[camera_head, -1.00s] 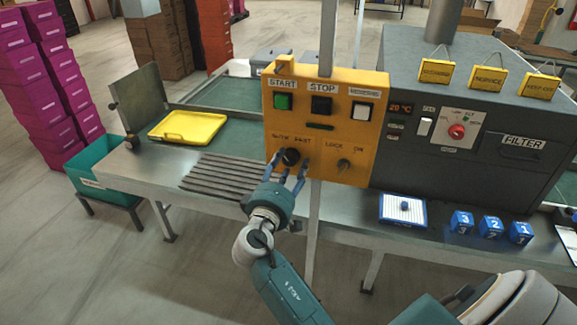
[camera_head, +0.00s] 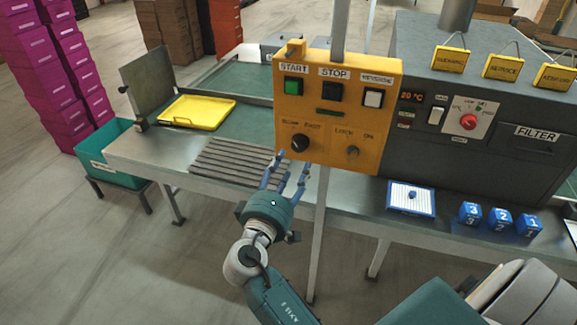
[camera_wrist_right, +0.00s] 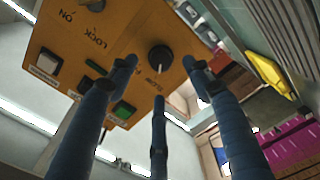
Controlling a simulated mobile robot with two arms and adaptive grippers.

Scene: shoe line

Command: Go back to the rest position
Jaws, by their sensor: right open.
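My right gripper (camera_head: 286,172) has blue fingers spread open and empty. In the head view it is just below the yellow control panel (camera_head: 362,115), apart from the black slow/fast knob (camera_head: 300,142). In the right wrist view the open fingers (camera_wrist_right: 158,85) point toward the panel (camera_wrist_right: 112,40), with the knob (camera_wrist_right: 160,58) beyond the fingertips and nothing between them. The knob's pointer mark is hard to make out in the head view. My left gripper is not in view.
The panel hangs on a grey post (camera_head: 318,225) in front of the metal table (camera_head: 150,160). A yellow tray (camera_head: 197,112), a slatted roller section (camera_head: 235,163), a blue-rimmed pad (camera_head: 411,199) and numbered blue blocks (camera_head: 500,219) lie along it. A grey machine (camera_head: 480,105) stands right. The floor in front is free.

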